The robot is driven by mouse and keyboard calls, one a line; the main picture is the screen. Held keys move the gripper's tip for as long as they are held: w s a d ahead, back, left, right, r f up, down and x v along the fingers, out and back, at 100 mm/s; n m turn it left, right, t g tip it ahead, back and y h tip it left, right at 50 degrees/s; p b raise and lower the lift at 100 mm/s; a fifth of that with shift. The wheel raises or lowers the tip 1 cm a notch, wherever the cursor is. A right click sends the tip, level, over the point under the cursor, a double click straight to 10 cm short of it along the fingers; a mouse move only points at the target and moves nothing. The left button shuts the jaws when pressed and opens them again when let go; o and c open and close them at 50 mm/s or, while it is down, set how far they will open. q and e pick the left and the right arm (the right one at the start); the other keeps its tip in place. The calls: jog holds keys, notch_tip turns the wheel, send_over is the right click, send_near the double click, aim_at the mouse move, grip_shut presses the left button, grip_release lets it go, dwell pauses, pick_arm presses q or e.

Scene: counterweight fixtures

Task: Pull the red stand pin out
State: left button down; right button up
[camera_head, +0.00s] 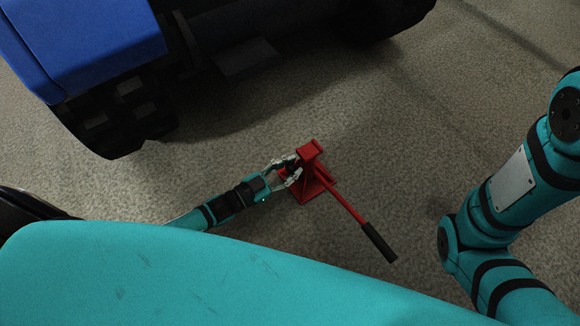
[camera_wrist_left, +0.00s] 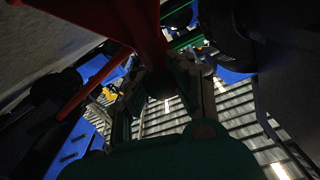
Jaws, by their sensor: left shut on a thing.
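The red stand (camera_head: 310,180) is on the carpet-like floor in the middle of the head view. A red lever with a black grip (camera_head: 378,242) slants from it down to the right. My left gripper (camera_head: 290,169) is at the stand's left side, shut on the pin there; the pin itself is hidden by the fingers. In the left wrist view, the red stand (camera_wrist_left: 118,22) fills the upper left, and the fingers of my left gripper (camera_wrist_left: 172,82) reach up against it, with a dark end between them. My right gripper is out of view.
A blue vehicle (camera_head: 85,40) with a dark wheel (camera_head: 115,115) stands at the upper left, and its dark underside spans the top. My right arm comes down at the right. The floor (camera_head: 420,130) right of the stand is clear.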

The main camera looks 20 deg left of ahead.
pick_arm(q)
jog(key=shift+a, duration=0.1)
jog(key=p+v, duration=0.1)
jog(key=v, duration=0.2)
jog(key=shift+s+a+p, duration=0.1)
jog(key=shift+p, duration=0.2)
jog(key=c, duration=1)
grip_release()
jog(key=v, duration=1.2)
